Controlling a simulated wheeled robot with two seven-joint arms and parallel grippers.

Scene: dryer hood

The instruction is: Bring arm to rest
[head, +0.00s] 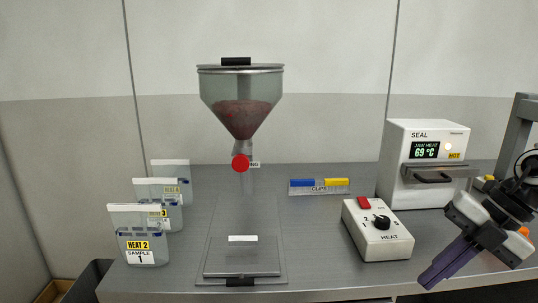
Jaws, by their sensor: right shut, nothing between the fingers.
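My right gripper (440,268) shows at the lower right, with its purple fingers shut and empty. They point down and left near the front edge of the grey bench (330,225). The gripper is in front of the seal machine (430,150) and to the right of the white heat control box (378,232), apart from the box. My right arm comes in from the right edge. My left gripper is not in view.
A hopper (241,88) of reddish material stands above a plate (240,258). Several sample bags (138,225) stand at left. A clips holder (318,187) lies at the back. The seal machine's display reads 69 °C.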

